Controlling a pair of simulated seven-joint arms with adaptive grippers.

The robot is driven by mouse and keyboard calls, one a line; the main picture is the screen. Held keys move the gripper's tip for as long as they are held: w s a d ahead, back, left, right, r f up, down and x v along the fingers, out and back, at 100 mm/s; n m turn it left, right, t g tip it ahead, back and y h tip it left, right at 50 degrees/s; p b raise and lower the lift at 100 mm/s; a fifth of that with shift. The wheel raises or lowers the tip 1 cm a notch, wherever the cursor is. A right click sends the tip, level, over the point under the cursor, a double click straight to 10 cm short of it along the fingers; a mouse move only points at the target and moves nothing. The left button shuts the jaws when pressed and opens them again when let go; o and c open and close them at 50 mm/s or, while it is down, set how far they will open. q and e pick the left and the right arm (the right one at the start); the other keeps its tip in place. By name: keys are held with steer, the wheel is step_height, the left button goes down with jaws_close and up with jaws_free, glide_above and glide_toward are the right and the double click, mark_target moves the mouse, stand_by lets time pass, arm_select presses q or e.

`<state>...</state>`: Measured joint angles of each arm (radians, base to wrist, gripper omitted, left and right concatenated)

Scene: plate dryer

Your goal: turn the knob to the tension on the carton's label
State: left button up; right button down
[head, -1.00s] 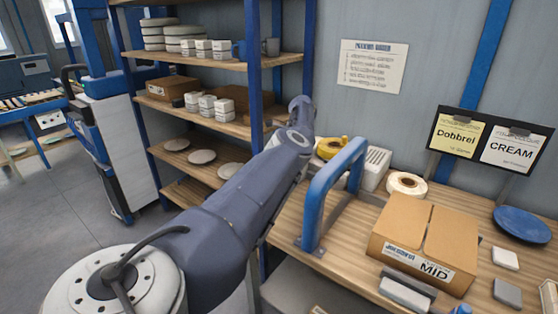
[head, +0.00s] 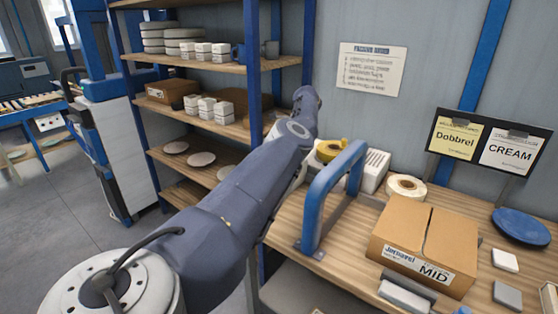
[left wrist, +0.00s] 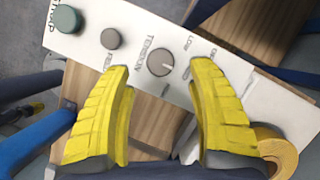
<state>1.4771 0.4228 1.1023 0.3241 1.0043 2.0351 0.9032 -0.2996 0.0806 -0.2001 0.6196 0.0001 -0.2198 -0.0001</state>
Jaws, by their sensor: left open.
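The carton (head: 400,228) stands on the bench at the right in the head view. Its white label (head: 417,265) reads "Jernavel" and "MID". In the left wrist view a white panel (left wrist: 92,28) carries a round grey knob (left wrist: 158,63) beside the word "TENSION". A pale mark shows on the knob, and "LOW" is printed near it; other scale print is partly hidden or too small. My left gripper (left wrist: 160,68) is open, its yellow fingers on either side of the knob and apart from it. The left gripper is not clear in the head view. My right gripper is not in view.
The panel also has a green button (left wrist: 68,18) and a smaller grey button (left wrist: 110,38). A blue arch (head: 322,195) stands on the bench left of the carton. A white tape roll (head: 406,187) lies behind the carton. Shelves (head: 215,125) stand behind my left arm.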

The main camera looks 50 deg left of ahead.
arm_select(q)
steer(key=shift+v, duration=1.3)
steer(key=shift+a, duration=0.1)
